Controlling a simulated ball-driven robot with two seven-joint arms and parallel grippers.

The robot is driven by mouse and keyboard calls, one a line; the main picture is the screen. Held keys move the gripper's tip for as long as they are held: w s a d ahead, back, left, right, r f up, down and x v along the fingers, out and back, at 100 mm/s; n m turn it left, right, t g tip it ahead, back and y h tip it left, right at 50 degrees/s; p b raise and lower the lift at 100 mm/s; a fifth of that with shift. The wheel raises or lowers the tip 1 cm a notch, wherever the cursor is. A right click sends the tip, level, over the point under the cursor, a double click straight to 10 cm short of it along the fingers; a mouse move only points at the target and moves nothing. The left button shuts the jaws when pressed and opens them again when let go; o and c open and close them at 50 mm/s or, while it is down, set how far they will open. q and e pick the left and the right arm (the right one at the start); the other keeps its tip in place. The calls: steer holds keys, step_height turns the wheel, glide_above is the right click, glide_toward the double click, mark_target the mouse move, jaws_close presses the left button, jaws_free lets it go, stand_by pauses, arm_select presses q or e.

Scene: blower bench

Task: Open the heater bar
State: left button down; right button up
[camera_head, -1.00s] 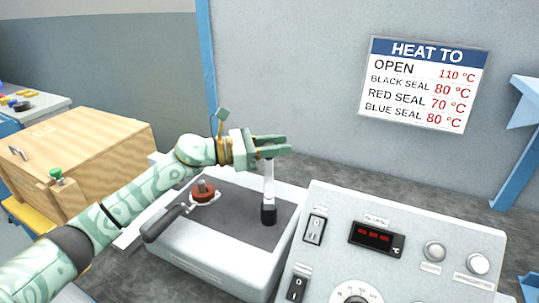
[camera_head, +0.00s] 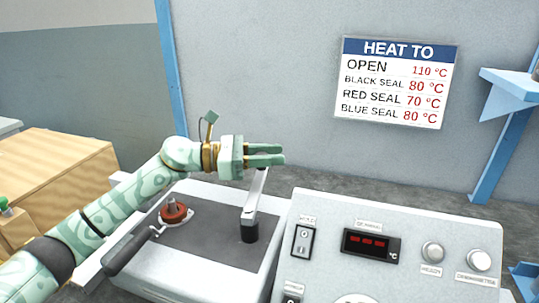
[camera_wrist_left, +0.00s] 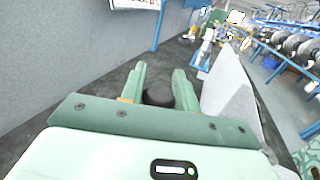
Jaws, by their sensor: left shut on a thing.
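The heater bar (camera_head: 255,192) is a flat silver bar rising from a black block (camera_head: 250,232) on the dark top of a pale grey machine. It stands raised and leans slightly right at its top. My left gripper (camera_head: 268,155) is shut on the top end of the bar, its two green fingers pointing right. The fingers hide the very end of the bar. In the left wrist view, a dark rounded thing (camera_wrist_left: 158,94) shows between the fingers (camera_wrist_left: 160,85). My right gripper is not in view.
A red knob (camera_head: 174,212) and a black handle (camera_head: 130,252) sit left of the bar. The control panel (camera_head: 390,222) with switches and a red display (camera_head: 371,243) stands at right. A sign (camera_head: 396,82) hangs on the wall. A wooden box (camera_head: 60,178) is at left.

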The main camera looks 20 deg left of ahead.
arm_select(q)
steer(key=c, duration=1)
jaws_free()
steer(key=shift+c, duration=0.2)
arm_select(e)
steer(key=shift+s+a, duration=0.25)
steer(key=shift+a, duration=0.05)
arm_select(q)
steer(key=p+v, duration=0.1)
steer(key=v, duration=1.5)
steer(key=shift+w, duration=0.1)
steer(key=shift+a, duration=0.2)
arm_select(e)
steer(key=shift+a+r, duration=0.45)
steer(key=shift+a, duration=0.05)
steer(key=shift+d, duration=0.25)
